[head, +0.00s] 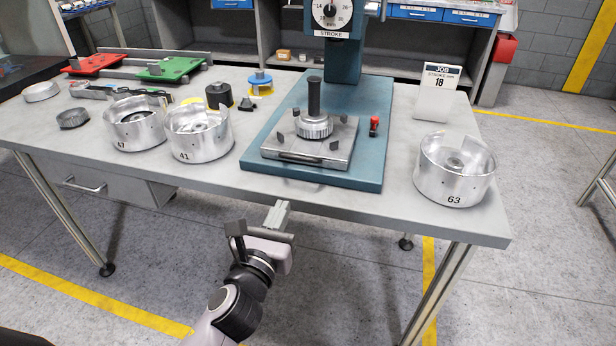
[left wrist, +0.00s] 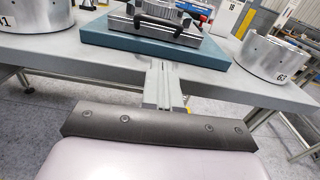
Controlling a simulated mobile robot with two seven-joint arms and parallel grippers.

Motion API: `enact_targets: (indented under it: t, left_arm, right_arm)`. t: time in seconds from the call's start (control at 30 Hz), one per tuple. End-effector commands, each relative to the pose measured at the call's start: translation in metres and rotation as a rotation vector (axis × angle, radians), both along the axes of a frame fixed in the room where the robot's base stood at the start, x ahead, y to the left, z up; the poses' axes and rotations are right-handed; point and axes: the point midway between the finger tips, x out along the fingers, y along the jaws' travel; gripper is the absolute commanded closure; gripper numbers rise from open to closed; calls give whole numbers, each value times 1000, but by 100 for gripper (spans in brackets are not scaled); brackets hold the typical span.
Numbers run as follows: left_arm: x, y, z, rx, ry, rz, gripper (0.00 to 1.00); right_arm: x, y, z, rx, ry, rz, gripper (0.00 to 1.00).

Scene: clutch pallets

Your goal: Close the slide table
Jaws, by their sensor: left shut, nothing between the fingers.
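The slide table (head: 342,141) is a silver plate on the front part of the teal press base (head: 376,165), forward of the press column (head: 343,62). It carries a round silver fixture (head: 314,127) with a black upright post (head: 314,97). A dark handle (head: 297,158) runs along its front edge. The plate and handle also show at the top of the left wrist view (left wrist: 158,26). My left gripper (head: 280,207) is shut and empty, in front of the table edge, pointing toward the press and apart from the handle. My right gripper is not in view.
Silver cups 47 (head: 137,130) and 41 (head: 199,139) stand left of the base; cup 63 (head: 454,178) stands right. A small red item (head: 374,125) stands on the base beside the plate. The workbench's front edge (head: 330,211) lies between my gripper and the base.

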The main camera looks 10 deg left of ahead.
Motion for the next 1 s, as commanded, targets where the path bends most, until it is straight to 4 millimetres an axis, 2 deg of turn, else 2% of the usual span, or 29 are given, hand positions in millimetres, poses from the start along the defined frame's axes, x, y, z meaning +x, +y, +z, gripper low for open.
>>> enact_targets:
  t: [0.27, 0.7, 1.0]
  left_arm:
    - [20, -2, 4, 42, -13, 1, 100]
    - [93, -4, 3, 37, -12, 1, 100]
    - [130, -5, 3, 36, -11, 1, 100]
  right_arm:
    - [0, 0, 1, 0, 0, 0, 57]
    - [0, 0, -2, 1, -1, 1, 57]
    - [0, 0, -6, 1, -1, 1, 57]
